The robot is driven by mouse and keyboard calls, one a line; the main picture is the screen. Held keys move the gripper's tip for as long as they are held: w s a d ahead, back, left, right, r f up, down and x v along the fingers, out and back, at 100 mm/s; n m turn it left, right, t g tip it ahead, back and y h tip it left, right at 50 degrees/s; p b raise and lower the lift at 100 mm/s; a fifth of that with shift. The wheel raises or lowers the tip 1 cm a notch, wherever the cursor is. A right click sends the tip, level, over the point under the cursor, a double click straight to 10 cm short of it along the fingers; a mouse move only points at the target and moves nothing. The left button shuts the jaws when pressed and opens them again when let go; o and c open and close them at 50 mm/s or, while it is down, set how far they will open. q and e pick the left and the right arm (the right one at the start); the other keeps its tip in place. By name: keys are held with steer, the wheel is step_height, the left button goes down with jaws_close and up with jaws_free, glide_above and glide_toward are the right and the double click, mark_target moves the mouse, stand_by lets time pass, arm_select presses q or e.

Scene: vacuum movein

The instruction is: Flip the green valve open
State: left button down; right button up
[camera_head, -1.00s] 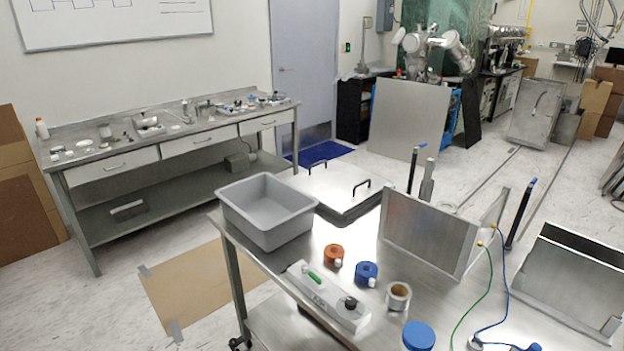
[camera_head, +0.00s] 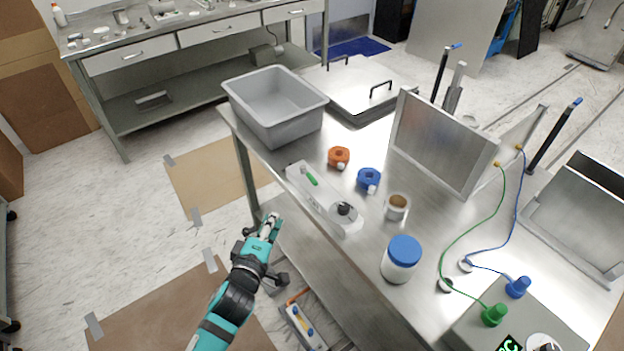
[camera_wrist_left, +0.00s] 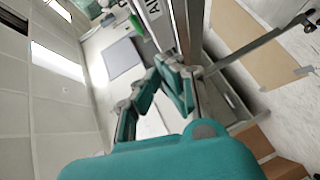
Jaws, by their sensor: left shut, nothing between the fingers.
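The green valve (camera_head: 309,176) is a small green lever on the white panel box (camera_head: 321,203), which lies along the near edge of the metal table. A black knob (camera_head: 344,209) is at the panel's other end. My left gripper (camera_head: 268,224), teal and grey, is shut and empty. It is in front of the table edge, below and to the left of the panel, apart from the valve. In the left wrist view its fingers (camera_wrist_left: 162,72) show, with the green valve (camera_wrist_left: 137,24) beyond them at the top. My right gripper is in no view.
A grey bin (camera_head: 276,108) stands behind the panel. The orange fitting (camera_head: 339,156), blue fitting (camera_head: 369,178), tape roll (camera_head: 397,207) and blue-lidded jar (camera_head: 402,258) sit to the panel's right. The table edge lies between gripper and valve. Air above the panel is clear.

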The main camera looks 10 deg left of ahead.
arm_select(q)
step_height(320, 180, up, 2)
steer(key=p, duration=0.2)
glide_toward(308, 173)
steer(key=w+a+f, duration=0.1)
steer(key=w+a, duration=0.1)
steer(key=w, duration=0.2)
steer(key=shift+w+d+f+n+t, duration=0.25)
steer(key=shift+w+d+n+t, duration=0.05)
steer(key=shift+w+d, duration=0.45)
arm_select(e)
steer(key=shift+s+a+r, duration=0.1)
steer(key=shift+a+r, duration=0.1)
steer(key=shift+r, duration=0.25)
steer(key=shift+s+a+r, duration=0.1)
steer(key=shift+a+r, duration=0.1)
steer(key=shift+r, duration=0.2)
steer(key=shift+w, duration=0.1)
arm_select(q)
steer(key=shift+w+d+f+b, duration=0.1)
steer(key=shift+w+d+b, duration=0.1)
steer(key=shift+d+b, duration=0.45)
steer(key=shift+a, duration=0.1)
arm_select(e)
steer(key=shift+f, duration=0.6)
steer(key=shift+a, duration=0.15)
